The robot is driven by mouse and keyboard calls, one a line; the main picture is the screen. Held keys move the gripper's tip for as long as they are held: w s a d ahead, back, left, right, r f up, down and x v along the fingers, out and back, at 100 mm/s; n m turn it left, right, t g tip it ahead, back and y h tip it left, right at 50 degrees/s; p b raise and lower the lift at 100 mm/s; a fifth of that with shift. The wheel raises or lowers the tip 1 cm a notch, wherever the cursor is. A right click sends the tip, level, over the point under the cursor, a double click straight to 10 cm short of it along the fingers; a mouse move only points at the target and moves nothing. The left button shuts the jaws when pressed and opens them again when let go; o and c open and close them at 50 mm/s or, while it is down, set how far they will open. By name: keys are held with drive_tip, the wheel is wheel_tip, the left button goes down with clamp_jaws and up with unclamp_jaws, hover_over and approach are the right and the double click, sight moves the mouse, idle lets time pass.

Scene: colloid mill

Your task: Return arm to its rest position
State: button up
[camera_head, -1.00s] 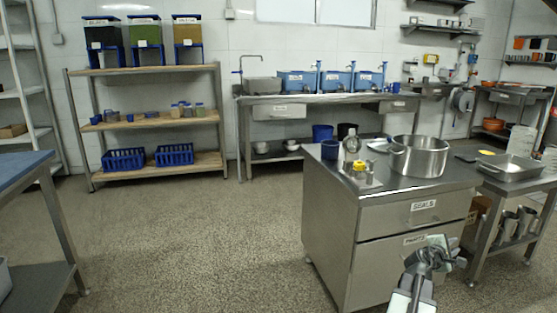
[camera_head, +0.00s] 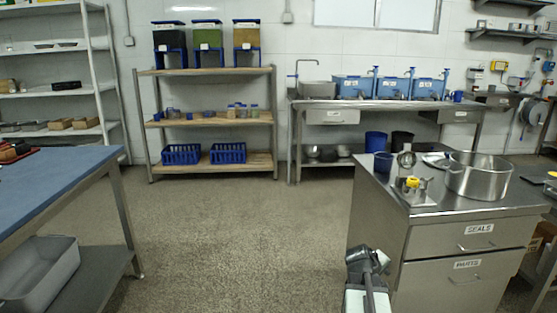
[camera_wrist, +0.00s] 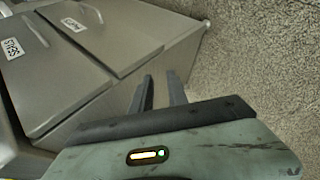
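My arm's end with my gripper (camera_head: 368,262) shows at the bottom of the head view, right of centre, in front of the left side of the steel drawer cabinet (camera_head: 440,262). In the wrist view my gripper's two dark fingers (camera_wrist: 160,88) point away from the camera with a gap between them and nothing held. The cabinet's drawer fronts (camera_wrist: 75,55) fill the left of that view, and speckled floor (camera_wrist: 255,60) fills the right.
The cabinet bears a steel pot (camera_head: 478,176) and a small device with a yellow part (camera_head: 412,183). A blue-topped table (camera_head: 50,185) stands at left. A wooden-shelved rack (camera_head: 208,120) and a sink bench (camera_head: 390,104) line the back wall. The floor (camera_head: 225,240) between them is clear.

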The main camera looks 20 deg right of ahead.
drive_tip(key=w+a+f+m+y+p, duration=0.1)
drive_tip(key=w+a+y, duration=0.15)
drive_tip(key=a, duration=0.85)
drive_tip(key=w+a+f+y+p, duration=0.1)
drive_tip(key=w+a+y, duration=0.15)
drive_tip(key=a, duration=0.95)
drive_tip(key=s+a+g+y+p, duration=0.1)
drive_tip(key=s+a+y, duration=0.1)
drive_tip(key=a, duration=1)
drive_tip(key=s+a+g+y+p, duration=0.1)
drive_tip(key=a+g+y, duration=0.1)
drive_tip(key=a, duration=1.1)
wheel_tip(320, 180, up, 37)
drive_tip(key=d+p, duration=0.1)
drive_tip(key=p, duration=3.6)
drive_tip(key=shift+r+p, duration=0.2)
drive_tip(key=shift+p, duration=0.1)
drive_tip(key=shift+w+d, duration=0.1)
drive_tip(key=shift+d, duration=0.2)
